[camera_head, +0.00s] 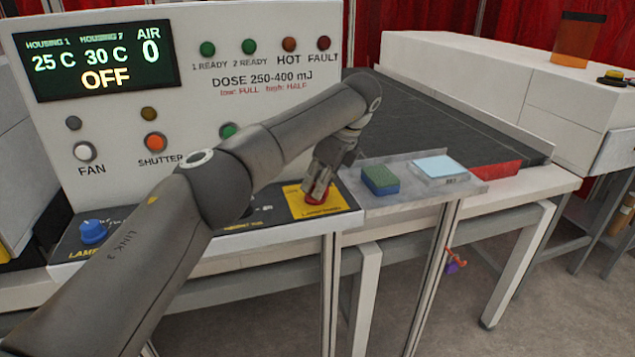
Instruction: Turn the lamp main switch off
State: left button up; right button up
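The red lamp main switch (318,199) sits on a yellow plate (343,200) at the right end of the sloping front panel. Part of a LAMP label shows below it. My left arm reaches across the panel, and my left gripper (318,188) points down with its fingers close together on the red switch. The fingers cover most of the switch, so its turn position is hidden. The display (95,62) reads OFF in yellow, with 25 C, 30 C and AIR 0. My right gripper is not in view.
A blue knob (93,231) is at the panel's left end. Several buttons and lamps are on the upright face. A green-and-blue sponge (380,180) and a pale blue pad (440,168) lie on the metal shelf to the right, before the dark conveyor belt (440,115).

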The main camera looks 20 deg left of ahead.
pick_arm(q)
jog(key=o, duration=0.3)
jog(key=v, duration=0.7)
jog(key=shift+d+r, duration=0.15)
dwell(0.4)
